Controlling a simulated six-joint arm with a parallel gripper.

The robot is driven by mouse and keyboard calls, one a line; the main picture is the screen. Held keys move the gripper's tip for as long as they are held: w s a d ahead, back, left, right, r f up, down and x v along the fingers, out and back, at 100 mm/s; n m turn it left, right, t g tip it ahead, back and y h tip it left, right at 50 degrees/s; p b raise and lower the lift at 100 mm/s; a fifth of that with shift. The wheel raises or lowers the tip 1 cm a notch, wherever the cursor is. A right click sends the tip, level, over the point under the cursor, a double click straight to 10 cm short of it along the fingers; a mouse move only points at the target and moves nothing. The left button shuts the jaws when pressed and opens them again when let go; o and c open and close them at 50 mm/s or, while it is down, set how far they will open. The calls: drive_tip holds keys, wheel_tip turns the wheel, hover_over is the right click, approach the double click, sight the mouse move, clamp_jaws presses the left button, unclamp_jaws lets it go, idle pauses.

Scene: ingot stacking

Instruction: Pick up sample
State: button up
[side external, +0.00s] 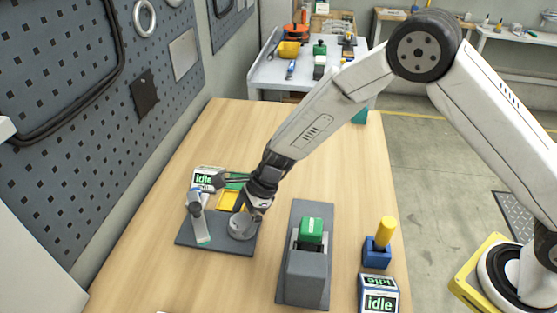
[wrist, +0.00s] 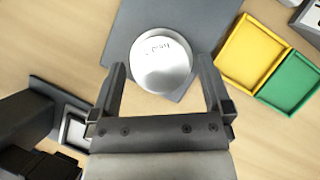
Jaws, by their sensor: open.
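The sample, a round silver disc with dark marks on its top (wrist: 161,60), is in the wrist view at the edge of a dark grey plate (wrist: 199,22). In the side view it appears as a short silver cylinder (side external: 241,227) at the right end of that plate (side external: 215,247). My gripper (wrist: 162,70) is open and empty. In the wrist view its two fingers lie left and right of the disc's near part, with a gap on each side. In the side view its fingers are hard to make out. I cannot tell its height above the disc.
A yellow tray (wrist: 252,50) and a green tray (wrist: 290,84) lie to the right in the wrist view. A grey machine with a green block (side external: 308,272), a blue holder with a yellow handle (side external: 377,254) and an idle display (side external: 379,299) stand to the right in the side view.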

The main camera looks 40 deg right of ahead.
drive_tip(key=shift+a+f, duration=0.2)
drive_tip(key=shift+f, duration=0.1)
clamp_jaws()
idle(0.5)
drive_tip(key=shift+r, duration=0.2)
drive_tip(key=shift+w+r, duration=0.1)
drive_tip(key=shift+r, duration=1.35)
drive_tip(key=s+d+r, duration=0.2)
drive_tip(key=s+r, duration=0.3)
drive_tip(key=s, duration=0.1)
drive_tip(key=s+d+r, duration=0.3)
drive_tip(key=s+r, duration=0.1)
drive_tip(key=s, duration=0.3)
drive_tip(key=shift+d+r, duration=0.3)
drive_tip(key=shift+r, duration=0.05)
